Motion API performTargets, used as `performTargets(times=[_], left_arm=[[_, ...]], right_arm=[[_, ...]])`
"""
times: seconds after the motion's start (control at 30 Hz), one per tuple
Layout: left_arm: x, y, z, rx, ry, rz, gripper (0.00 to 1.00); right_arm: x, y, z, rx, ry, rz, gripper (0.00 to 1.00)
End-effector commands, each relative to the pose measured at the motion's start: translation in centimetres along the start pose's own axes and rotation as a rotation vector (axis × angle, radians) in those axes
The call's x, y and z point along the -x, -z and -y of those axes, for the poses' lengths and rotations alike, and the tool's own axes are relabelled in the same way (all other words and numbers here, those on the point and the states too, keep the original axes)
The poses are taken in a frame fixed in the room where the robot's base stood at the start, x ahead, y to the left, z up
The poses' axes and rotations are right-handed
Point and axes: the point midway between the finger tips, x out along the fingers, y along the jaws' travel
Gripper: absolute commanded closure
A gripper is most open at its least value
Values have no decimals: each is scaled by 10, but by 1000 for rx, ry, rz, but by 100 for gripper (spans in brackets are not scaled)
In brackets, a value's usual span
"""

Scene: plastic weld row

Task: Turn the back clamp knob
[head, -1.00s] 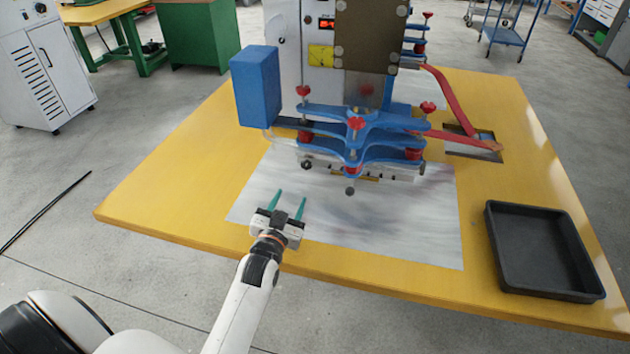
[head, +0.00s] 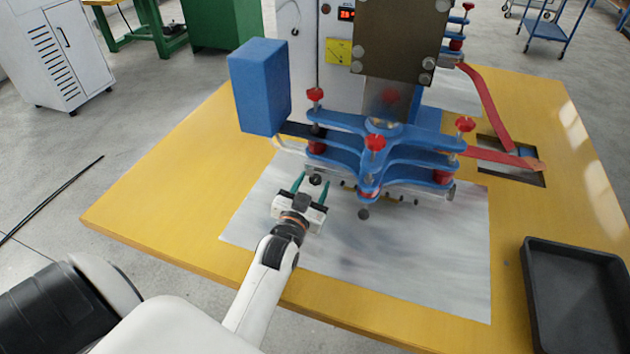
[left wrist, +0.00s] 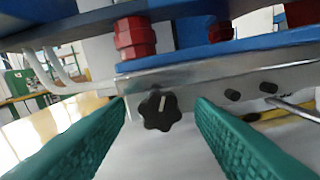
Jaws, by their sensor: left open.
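The weld machine's blue clamp (head: 385,150) stands on the table with a grey metal bar under it. A black lobed knob with a white pointer line sits on that bar; it shows in the left wrist view (left wrist: 160,111) and in the head view (head: 315,179). I take it as the back clamp knob. My right gripper is out of view.
Red clamp screws (head: 375,142) and a blue box (head: 260,87) rise above and left of the gripper. Small black studs (left wrist: 268,87) and a metal rod sit right of the knob. A black tray (head: 577,290) lies at the right. The grey sheet in front is clear.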

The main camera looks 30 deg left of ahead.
Motion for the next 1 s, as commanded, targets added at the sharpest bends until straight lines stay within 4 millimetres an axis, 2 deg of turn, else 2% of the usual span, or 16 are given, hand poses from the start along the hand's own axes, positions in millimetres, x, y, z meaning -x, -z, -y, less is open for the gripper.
performTargets(times=[0.1, 0.33, 0.4, 0.63, 0.87, 0.9, 1.0], left_arm=[[0, 0, 0, 0, 0, 0, 51], [0, 0, 0, 0, 0, 0, 89], [0, 0, 0, 0, 0, 0, 95], [0, -3, 0, 124, 1, -2, 95], [-1, 0, 0, 134, 0, 1, 95], [-1, 0, 0, 134, 0, 1, 69], [-1, 0, 0, 134, 0, 1, 53]], right_arm=[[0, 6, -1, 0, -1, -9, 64], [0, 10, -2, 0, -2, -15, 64], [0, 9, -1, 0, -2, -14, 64], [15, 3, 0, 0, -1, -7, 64], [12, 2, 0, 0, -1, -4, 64], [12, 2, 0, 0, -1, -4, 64], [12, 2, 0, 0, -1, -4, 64]])
